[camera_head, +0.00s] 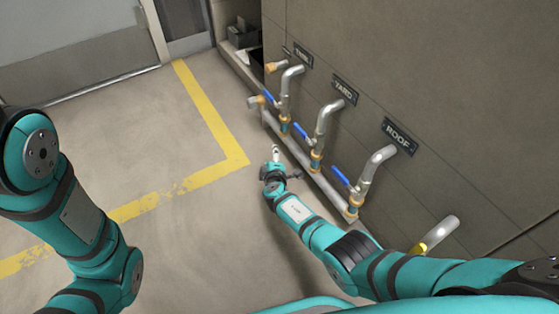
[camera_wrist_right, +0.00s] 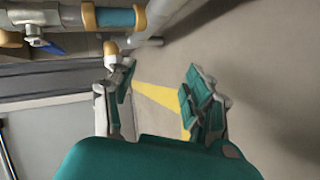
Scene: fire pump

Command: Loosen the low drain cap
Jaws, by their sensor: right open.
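My right gripper (camera_head: 275,158) is low over the floor, left of the manifold pipe, with nothing between its fingers. In the right wrist view its two fingers (camera_wrist_right: 160,92) stand apart. A brass-coloured end (camera_head: 257,101) shows at the far end of the low pipework, beyond the gripper. Another brass-ringed pipe end (camera_head: 422,246) sticks out low at the right. I cannot tell for certain which is the drain cap. In the right wrist view, a small brass end piece (camera_wrist_right: 110,48) shows just past the left finger. My left arm is at the left; its gripper is out of view.
A silver manifold pipe (camera_head: 325,188) runs low along the wall. Bent risers with blue valve handles (camera_head: 342,176) rise from it to the YARD sign (camera_head: 344,90) and ROOF sign (camera_head: 400,136). The floor left of the pipe is clear, with a yellow line (camera_head: 208,110).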

